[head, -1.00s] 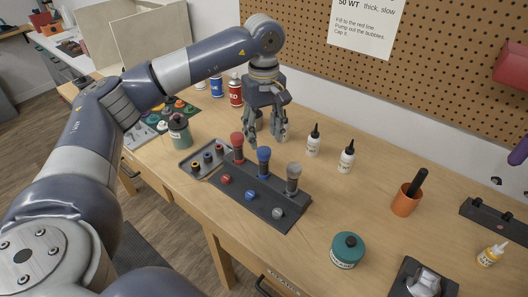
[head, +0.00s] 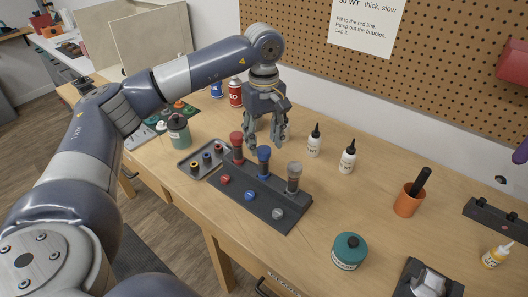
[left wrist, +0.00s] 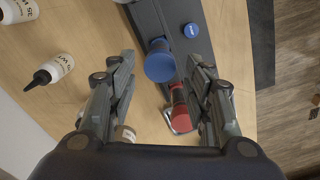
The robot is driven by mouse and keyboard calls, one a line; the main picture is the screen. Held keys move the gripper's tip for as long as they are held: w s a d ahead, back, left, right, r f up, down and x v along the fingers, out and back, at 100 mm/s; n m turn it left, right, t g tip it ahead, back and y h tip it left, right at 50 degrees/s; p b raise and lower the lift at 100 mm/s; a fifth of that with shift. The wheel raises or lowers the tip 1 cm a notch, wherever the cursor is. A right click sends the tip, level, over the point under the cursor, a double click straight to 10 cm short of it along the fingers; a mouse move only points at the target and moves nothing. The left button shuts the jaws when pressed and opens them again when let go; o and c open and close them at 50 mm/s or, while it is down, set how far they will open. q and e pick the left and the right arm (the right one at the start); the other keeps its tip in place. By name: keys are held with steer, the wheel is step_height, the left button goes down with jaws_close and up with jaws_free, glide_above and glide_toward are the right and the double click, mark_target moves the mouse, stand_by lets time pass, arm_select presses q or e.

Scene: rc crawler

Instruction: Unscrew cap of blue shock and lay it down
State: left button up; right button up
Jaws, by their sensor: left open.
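The blue shock (head: 264,162) stands upright in the dark shock stand (head: 290,220), between a red shock (head: 237,149) and a grey shock (head: 294,178). Its round blue cap (left wrist: 160,63) shows from above in the left wrist view, with the red shock (left wrist: 181,110) below it. My left gripper (head: 264,143) is open and empty, pointing down just behind and above the red and blue shocks. In the left wrist view the blue cap lies between the two fingertips in the picture, with no visible contact. My right gripper is not in view.
Red, blue (head: 250,196) and grey discs sit on the stand's front. A grey parts tray (head: 190,170) lies left of the stand. White bottles (head: 315,142), an orange cup (head: 408,200) and a green jar (head: 349,252) stand to the right. Bare bench lies between them.

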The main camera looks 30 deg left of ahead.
mark_target(264, 152)
arm_select(q)
steer(key=shift+f+b, duration=0.7)
steer(key=shift+f, duration=0.5)
steer(key=c, duration=1)
steer(key=n, duration=0.4)
steer(key=n, duration=0.4)
steer(key=shift+n+p, duration=0.3)
steer(key=shift+n, duration=0.1)
